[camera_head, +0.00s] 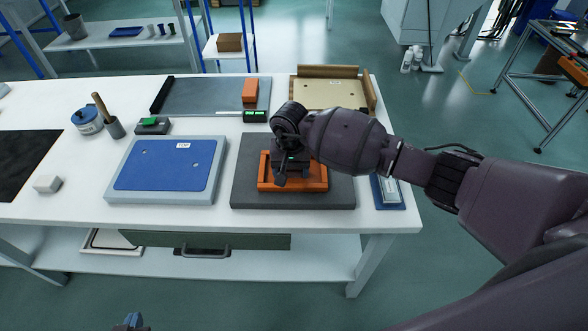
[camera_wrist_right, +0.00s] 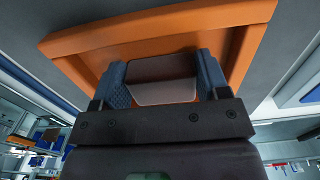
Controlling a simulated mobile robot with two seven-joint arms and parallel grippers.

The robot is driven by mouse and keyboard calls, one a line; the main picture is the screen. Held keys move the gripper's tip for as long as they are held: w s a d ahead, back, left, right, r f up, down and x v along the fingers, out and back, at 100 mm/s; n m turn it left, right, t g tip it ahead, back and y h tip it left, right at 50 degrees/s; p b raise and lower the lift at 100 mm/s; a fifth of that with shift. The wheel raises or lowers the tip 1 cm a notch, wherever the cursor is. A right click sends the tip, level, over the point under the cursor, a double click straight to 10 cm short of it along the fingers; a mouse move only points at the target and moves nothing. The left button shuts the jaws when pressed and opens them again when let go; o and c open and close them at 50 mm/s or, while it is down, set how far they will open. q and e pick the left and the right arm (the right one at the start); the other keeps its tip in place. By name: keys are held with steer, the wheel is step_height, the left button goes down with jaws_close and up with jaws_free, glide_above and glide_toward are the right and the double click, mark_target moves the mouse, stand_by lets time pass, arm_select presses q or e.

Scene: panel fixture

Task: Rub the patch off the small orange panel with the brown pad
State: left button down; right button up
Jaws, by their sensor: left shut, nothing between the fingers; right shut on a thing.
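The small orange panel (camera_head: 317,184) has a raised rim and lies on a dark grey mat (camera_head: 242,180) at the front of the table. My right gripper (camera_head: 290,172) is over it, pointing down, and hides much of its face. In the right wrist view the panel (camera_wrist_right: 100,38) spreads behind the fingers. There the right gripper (camera_wrist_right: 165,85) is shut on the brown pad (camera_wrist_right: 160,68), close to the panel face; I cannot tell whether they touch. I cannot make out the patch. The tip of my left gripper (camera_head: 130,322) shows at the bottom edge, shut and empty, away from the table.
A blue panel (camera_head: 170,164) on a pale base lies left of the mat. A grey plate with an orange block (camera_head: 250,90) and a beige panel (camera_head: 328,94) lie behind. A blue-edged item (camera_head: 388,192) lies at the right edge.

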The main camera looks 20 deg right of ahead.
steer(key=shift+w+a, duration=0.1)
steer(key=shift+a, duration=0.2)
steer(key=shift+w+a+f+b, duration=0.1)
steer(key=shift+a+f+b, duration=0.1)
steer(key=shift+a+b, duration=0.25)
steer(key=shift+a, duration=0.15)
steer(key=shift+w+a+r+b, duration=0.1)
steer(key=shift+w+a+b, duration=0.05)
steer(key=shift+a+b, duration=0.3)
steer(key=shift+d, duration=0.15)
steer(key=shift+d+r, duration=0.15)
steer(key=shift+d, duration=0.4)
steer(key=shift+d, duration=0.1)
